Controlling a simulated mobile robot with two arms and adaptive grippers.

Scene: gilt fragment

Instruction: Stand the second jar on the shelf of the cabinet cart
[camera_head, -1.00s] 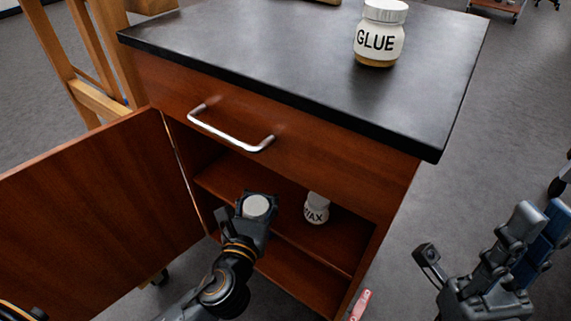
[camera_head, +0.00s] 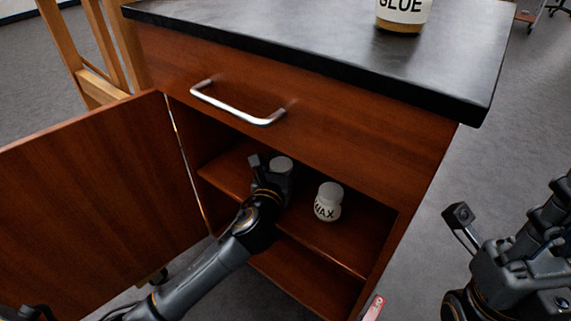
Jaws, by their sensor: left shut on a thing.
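The cabinet cart (camera_head: 330,100) has its door (camera_head: 95,195) swung open to the left. My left gripper (camera_head: 275,180) reaches inside, above or at the shelf (camera_head: 320,237). It is shut on a jar (camera_head: 281,163), of which only the pale round lid shows clearly; the gripper hides most of its body. I cannot tell whether that jar touches the shelf. A white jar marked WAX (camera_head: 327,203) stands upright on the shelf, right of the held jar and apart from it. My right gripper (camera_head: 545,235) is at the right edge, partly cut off, away from the cart.
A white jar marked GLUE (camera_head: 402,14) stands on the dark cart top (camera_head: 300,40). A closed drawer with a metal handle (camera_head: 238,108) is above the opening. A wooden frame (camera_head: 90,50) stands behind the door.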

